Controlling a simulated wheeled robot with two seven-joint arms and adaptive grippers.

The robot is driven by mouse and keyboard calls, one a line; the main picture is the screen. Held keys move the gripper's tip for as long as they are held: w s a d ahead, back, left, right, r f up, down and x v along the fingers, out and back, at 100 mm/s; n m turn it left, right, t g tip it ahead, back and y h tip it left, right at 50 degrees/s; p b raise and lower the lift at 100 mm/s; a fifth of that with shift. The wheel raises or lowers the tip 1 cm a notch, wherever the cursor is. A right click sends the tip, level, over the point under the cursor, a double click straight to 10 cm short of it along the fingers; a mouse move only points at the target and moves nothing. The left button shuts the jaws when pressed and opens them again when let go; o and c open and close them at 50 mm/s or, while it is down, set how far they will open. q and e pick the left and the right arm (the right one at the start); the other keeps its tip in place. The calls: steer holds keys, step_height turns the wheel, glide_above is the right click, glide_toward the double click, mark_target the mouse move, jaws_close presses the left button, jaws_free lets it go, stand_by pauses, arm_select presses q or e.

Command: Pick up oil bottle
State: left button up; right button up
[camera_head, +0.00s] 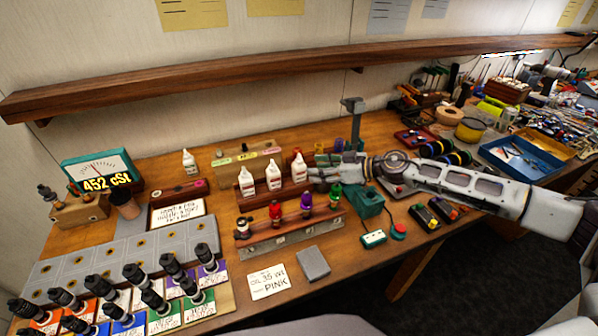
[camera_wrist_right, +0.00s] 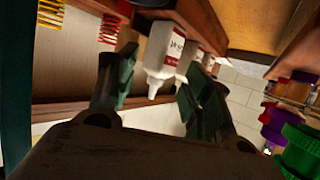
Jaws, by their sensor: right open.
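Several white oil bottles with red labels stand in a wooden rack (camera_head: 285,192) at mid-bench: a left one (camera_head: 246,182), a middle one (camera_head: 273,178) and a right one (camera_head: 299,170). Another white bottle (camera_head: 189,163) stands apart, farther back to the left. My right gripper (camera_head: 314,178) reaches in from the right, just beside the right bottle. In the right wrist view my right gripper (camera_wrist_right: 150,88) is open, and a white bottle (camera_wrist_right: 164,52) appears upside down between its fingers. I cannot tell whether they touch it. My left gripper is out of view.
A holder (camera_head: 290,238) with colored-cap items stands in front of the rack. A note card (camera_head: 268,281) and grey block (camera_head: 313,263) lie nearby. A green box (camera_head: 370,202) sits under my right arm. A wooden shelf (camera_head: 230,75) runs above the bench.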

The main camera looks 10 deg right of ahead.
mark_target(303, 170)
steer(key=shift+w+a+f, duration=0.15)
steer(key=shift+w+a, duration=0.1)
steer(key=shift+a, duration=0.15)
steer(key=shift+a, duration=0.15)
steer(key=shift+f+x, duration=0.25)
steer(key=shift+x, duration=2.1)
steer(key=c, duration=0.7)
